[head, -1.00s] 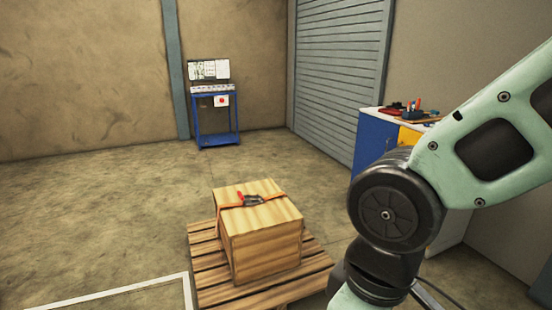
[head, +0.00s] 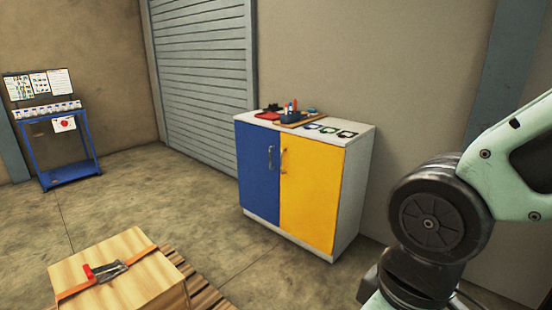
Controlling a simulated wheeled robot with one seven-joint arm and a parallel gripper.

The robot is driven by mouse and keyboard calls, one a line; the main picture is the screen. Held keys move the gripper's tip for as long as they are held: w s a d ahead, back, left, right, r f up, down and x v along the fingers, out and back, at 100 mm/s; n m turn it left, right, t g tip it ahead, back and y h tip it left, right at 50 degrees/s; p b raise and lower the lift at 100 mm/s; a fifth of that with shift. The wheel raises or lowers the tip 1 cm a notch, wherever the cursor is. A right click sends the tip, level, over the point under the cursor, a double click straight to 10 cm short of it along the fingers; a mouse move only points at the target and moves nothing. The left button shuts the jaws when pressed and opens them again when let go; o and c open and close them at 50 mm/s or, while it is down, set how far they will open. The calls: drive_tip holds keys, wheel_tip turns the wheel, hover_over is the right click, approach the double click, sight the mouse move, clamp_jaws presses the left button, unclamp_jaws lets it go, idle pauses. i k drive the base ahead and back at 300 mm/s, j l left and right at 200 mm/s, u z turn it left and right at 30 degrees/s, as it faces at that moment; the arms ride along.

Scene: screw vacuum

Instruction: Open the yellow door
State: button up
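The yellow door (head: 312,198) is the right-hand door of a white cabinet (head: 354,195) against the back wall. It is closed, flush beside the blue door (head: 258,178). Its handle (head: 283,161) is a vertical bar near the door's upper left edge, close to the blue door's handle (head: 270,157). My arm shows at the right of the head view, in front of and to the right of the cabinet. My gripper is outside the picture.
A wooden crate (head: 120,282) with an orange strap sits on a pallet (head: 208,294) at the lower left. Tools and a tray (head: 300,121) lie on the cabinet top. A blue stand (head: 60,160) is at far left. Floor before the cabinet is clear.

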sight(312, 171)
drive_tip(key=i+l+z, duration=0.1)
drive_tip(key=i+z, duration=0.25)
drive_tip(key=i, duration=0.2)
drive_tip(key=i+j+z, duration=0.1)
drive_tip(key=i+z, duration=0.25)
drive_tip(key=i, duration=0.15)
drive_tip(key=i+z, duration=0.15)
drive_tip(key=i, duration=0.9)
drive_tip(key=i+u, duration=1.25)
drive_tip(key=u, duration=0.25)
drive_tip(key=i+u, duration=0.1)
drive_tip(key=i, duration=0.3)
